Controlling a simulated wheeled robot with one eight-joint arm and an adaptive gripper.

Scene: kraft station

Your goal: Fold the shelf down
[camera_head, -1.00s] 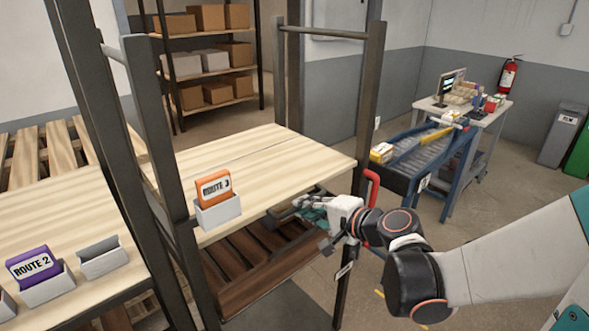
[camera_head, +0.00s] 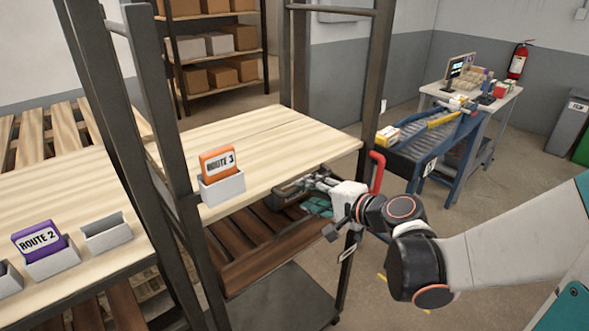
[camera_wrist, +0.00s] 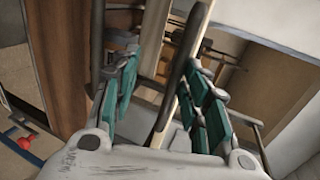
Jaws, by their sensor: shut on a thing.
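A pale wooden shelf (camera_head: 260,145) lies flat between dark metal uprights. My gripper (camera_head: 316,196) reaches in from the right, just below its front right edge. In the wrist view, the teal-padded fingers (camera_wrist: 163,105) stand on either side of a dark bar (camera_wrist: 181,85) beside a pale edge, with a gap still showing between the pads. The fingers are shut on this dark bar. How the bar joins the shelf is hidden. A white holder (camera_head: 221,188) with an orange ROUTE 3 card (camera_head: 218,162) stands on the shelf's front left corner.
A second pale shelf (camera_head: 75,195) at left carries a purple ROUTE 2 card (camera_head: 40,240). A red handle (camera_head: 377,170) stands close to my wrist.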

